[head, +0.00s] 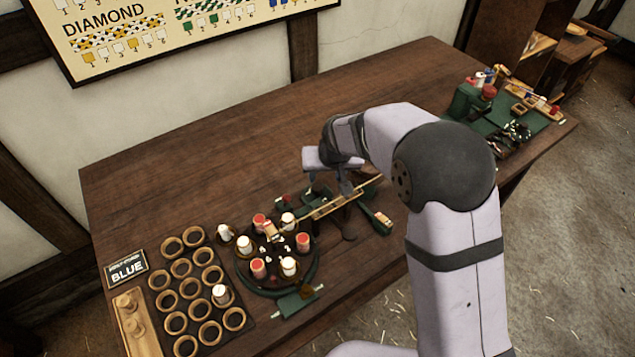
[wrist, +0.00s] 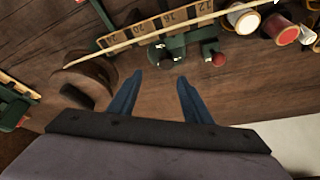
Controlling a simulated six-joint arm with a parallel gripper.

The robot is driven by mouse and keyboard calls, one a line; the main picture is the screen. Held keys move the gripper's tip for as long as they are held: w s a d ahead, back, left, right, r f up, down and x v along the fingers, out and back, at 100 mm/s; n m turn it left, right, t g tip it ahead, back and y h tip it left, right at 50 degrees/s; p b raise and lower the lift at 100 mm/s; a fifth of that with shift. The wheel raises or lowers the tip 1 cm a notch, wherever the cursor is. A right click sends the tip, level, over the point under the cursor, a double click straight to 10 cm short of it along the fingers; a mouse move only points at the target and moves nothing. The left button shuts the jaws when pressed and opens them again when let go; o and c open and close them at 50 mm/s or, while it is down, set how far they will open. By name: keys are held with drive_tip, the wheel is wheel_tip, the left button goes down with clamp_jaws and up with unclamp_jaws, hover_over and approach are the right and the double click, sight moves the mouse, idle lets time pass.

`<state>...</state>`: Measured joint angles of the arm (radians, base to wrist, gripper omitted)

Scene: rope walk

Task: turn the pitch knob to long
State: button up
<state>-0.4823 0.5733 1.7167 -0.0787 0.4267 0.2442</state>
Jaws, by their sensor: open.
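My gripper (wrist: 160,82) is open and empty, its two blue fingers pointing at the bench; in the head view (head: 344,188) it hangs over the middle of the bench. Beyond the fingertips is a green bracket (wrist: 190,42) with a small red-brown knob (wrist: 218,59), right of the fingers and apart from them. A strip with numbers (wrist: 160,27) runs behind it. A dark brown rounded wooden piece (wrist: 92,72) stands left of the fingers. A green block with a pale label plate (head: 382,220) sits to the right in the head view. I cannot tell which piece is the pitch knob; no "long" mark is readable.
A round green carrier with red and white bobbins (head: 262,284) stands left of my gripper. Rows of wooden rings (head: 181,268) and a "BLUE" sign (head: 126,268) lie farther left. A green mat with small items (head: 530,125) is at the right end. The back of the bench is clear.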

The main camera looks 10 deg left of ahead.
sight(317, 187)
drive_tip(key=shift+a+f+n, duration=0.25)
drive_tip(key=shift+a+n, duration=0.05)
drive_tip(key=shift+a, duration=0.35)
drive_tip(key=shift+a+f+n+p, duration=0.2)
drive_tip(key=shift+f+n+p, duration=0.1)
drive_tip(key=shift+f+p, duration=0.15)
drive_tip(key=shift+p+x, duration=1.1)
drive_tip(key=shift+x, duration=2.55)
drive_tip(key=c, duration=1.1)
drive_tip(key=shift+o, duration=0.2)
